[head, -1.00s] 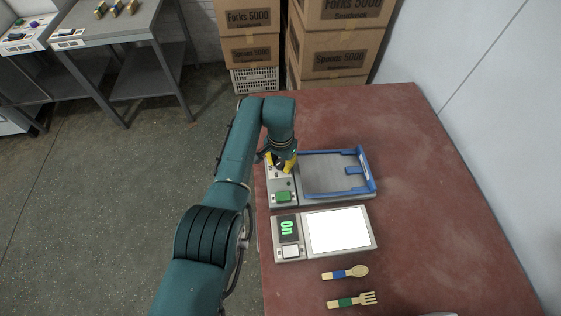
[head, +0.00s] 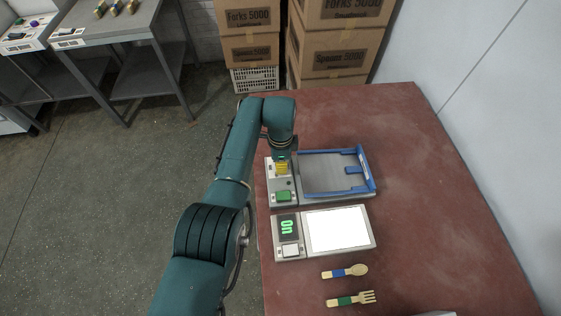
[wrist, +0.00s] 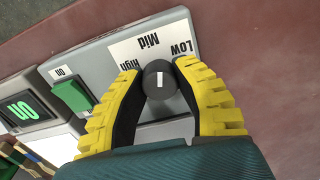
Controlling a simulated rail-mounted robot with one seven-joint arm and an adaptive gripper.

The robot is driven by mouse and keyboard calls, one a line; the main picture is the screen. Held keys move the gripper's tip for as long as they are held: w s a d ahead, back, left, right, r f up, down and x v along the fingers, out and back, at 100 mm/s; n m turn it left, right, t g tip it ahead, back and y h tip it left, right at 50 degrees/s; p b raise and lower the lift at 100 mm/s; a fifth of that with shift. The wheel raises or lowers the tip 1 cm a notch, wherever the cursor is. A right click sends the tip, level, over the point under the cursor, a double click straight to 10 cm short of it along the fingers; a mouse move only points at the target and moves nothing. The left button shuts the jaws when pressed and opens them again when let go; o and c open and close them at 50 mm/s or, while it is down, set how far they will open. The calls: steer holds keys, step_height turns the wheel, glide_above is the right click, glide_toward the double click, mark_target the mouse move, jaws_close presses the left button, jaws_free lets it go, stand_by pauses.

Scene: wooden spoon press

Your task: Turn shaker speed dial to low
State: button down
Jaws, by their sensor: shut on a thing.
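The shaker (head: 283,207) is a grey unit with a blue-railed tray (head: 372,187) on the red table. Its speed dial (wrist: 158,88) is a dark round knob with a white mark, seen in the wrist view beside the labels High, Mid and LOW (wrist: 180,47). The mark points up in that view, roughly between Mid and LOW. My gripper (head: 282,168) has its yellow fingers on both sides of the dial and is shut on it. In the head view my gripper and arm hide the dial.
A green switch (wrist: 73,96) sits next to the dial. A second grey unit with a green-lit display (head: 288,227) and white plate (head: 338,229) is in front. A wooden spoon (head: 345,271) and fork (head: 351,299) lie nearer.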

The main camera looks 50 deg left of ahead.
steer(key=m, duration=0.4)
steer(key=shift+f, duration=0.15)
steer(key=shift+m, duration=2)
steer(key=c, duration=0.7)
jaws_free()
steer(key=shift+r, duration=0.2)
step_height(320, 180, up, 12)
